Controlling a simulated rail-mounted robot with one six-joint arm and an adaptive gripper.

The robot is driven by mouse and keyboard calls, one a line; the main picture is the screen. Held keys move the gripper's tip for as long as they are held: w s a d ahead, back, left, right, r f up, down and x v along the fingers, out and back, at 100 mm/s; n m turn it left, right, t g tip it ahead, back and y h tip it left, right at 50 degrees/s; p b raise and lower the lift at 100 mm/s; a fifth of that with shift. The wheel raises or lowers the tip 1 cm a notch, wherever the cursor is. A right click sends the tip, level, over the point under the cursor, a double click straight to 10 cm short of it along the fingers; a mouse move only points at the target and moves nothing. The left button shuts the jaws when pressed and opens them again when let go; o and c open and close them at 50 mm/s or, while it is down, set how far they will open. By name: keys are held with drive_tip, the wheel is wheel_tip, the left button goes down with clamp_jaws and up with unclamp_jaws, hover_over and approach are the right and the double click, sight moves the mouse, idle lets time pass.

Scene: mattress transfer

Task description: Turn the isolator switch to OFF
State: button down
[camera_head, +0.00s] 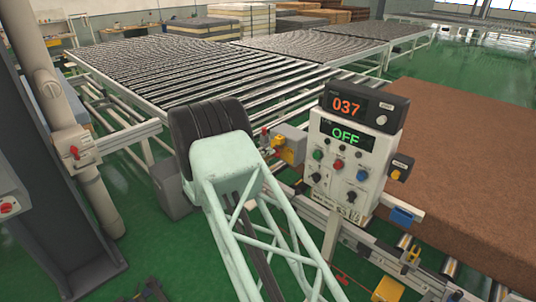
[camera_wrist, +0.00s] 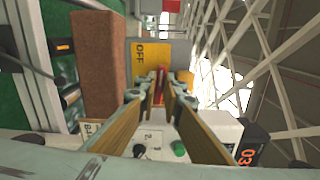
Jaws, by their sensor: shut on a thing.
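The isolator switch is a grey box with a yellow face (camera_head: 284,151) and a red handle, just left of the control panel in the head view. In the wrist view its yellow plate (camera_wrist: 146,58) carries the word OFF, and the red handle (camera_wrist: 161,82) stands in front of it. My gripper (camera_wrist: 160,94) has its two fingers closed in on both sides of the red handle. The fingertips hide part of the handle, so its exact angle is hard to tell. In the head view the gripper is not clearly seen; my arm covers that area.
A roller conveyor (camera_head: 200,75) runs behind. A pipe with a red-handled valve (camera_head: 75,153) is left.

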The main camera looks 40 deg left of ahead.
drive_tip(key=shift+n, duration=0.5)
drive_tip(key=c, duration=2.7)
unclamp_jaws()
drive_tip(key=shift+c, duration=0.2)
drive_tip(key=shift+s, duration=0.1)
drive_tip(key=s, duration=1.2)
drive_tip(key=shift+a, duration=0.35)
drive_tip(key=shift+w, duration=0.1)
